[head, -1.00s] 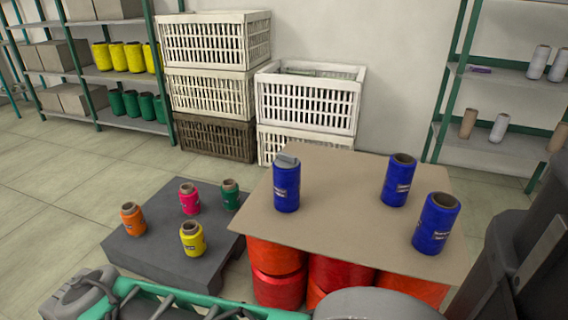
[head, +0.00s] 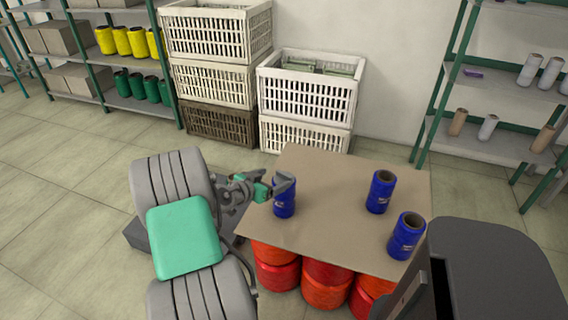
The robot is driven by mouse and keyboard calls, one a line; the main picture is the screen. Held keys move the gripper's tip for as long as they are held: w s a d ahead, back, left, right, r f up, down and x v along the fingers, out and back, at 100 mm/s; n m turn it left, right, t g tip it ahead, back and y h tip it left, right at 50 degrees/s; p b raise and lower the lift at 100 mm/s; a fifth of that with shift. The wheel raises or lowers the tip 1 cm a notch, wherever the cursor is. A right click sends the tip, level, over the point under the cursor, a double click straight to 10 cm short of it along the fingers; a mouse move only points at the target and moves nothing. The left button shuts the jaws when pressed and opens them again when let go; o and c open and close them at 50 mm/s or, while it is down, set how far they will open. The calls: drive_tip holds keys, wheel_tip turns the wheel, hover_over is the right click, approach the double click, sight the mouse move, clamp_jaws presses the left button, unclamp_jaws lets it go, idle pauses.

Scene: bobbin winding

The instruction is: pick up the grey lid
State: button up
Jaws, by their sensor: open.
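The grey lid (head: 285,179) is a small angular grey piece on top of the left blue spool (head: 284,204). The spool stands upright near the left edge of the cardboard sheet. My gripper (head: 272,188) is open and has come in from the left at the height of the spool's top, right beside the lid. Its grey fingers and the lid overlap in the head view, so I cannot tell whether they touch or whether the lid lies between the fingers.
Two more blue spools, a middle one (head: 380,191) and a right one (head: 406,236), stand on the cardboard sheet (head: 330,215), above several red spools (head: 325,283). White crates (head: 306,98) stand behind. A shelf (head: 500,150) is at the right. My arm hides most of the dark low platform (head: 136,236).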

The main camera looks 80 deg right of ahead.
sight(283, 175)
drive_tip(key=x, duration=0.7)
drive_tip(key=shift+d+f, duration=0.1)
drive_tip(key=shift+d, duration=0.1)
drive_tip(key=shift+a+f, duration=0.1)
drive_tip(key=shift+a, duration=0.05)
drive_tip(key=c, duration=1.4)
